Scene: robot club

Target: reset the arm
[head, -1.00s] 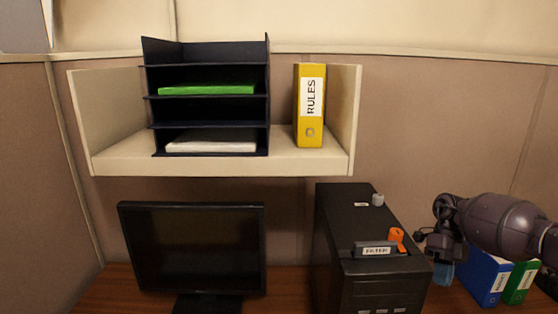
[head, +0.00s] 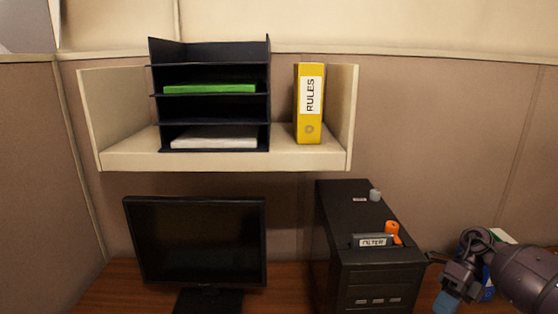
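My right arm comes in from the right edge. Its gripper (head: 446,284) hangs low beside the right side of the black machine, above the desk. The gripper is seen from behind and partly cut by the lower edge, so I cannot tell whether its fingers are open or shut. Nothing is clearly seen in it. My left gripper is not in view.
The black machine (head: 352,219) has an orange knob (head: 392,230) and a label reading FILTER. A monitor (head: 197,240) stands left. Binders (head: 489,283) are mostly hidden behind my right arm. A shelf (head: 235,162) holds a paper tray rack (head: 210,50) and yellow RULES binder (head: 309,125).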

